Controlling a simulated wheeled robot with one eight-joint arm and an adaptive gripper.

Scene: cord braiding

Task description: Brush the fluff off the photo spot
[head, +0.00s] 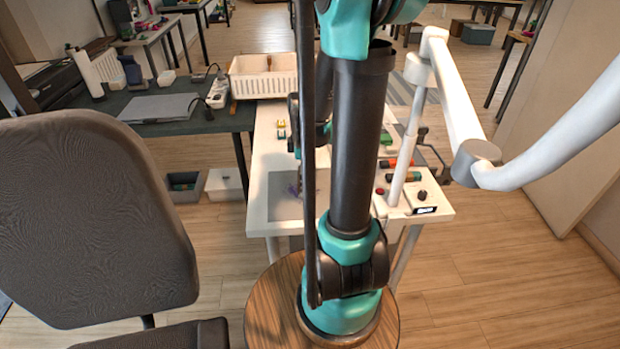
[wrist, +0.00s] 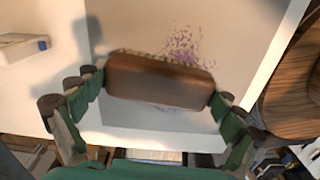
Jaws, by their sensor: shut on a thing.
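My gripper (wrist: 157,88) is shut on a brown wooden brush (wrist: 160,80), with a finger at each end of it. The brush's pale bristles show along its far edge. The photo spot (wrist: 245,45) is a grey patch under the brush. Purple fluff (wrist: 183,47) lies scattered on it, mostly just beyond the brush; a few specks show beside the near edge. I cannot tell whether the bristles touch the surface.
A grey chair (head: 90,220) stands close on the left. A white jointed arm (head: 550,150) reaches over from the right.

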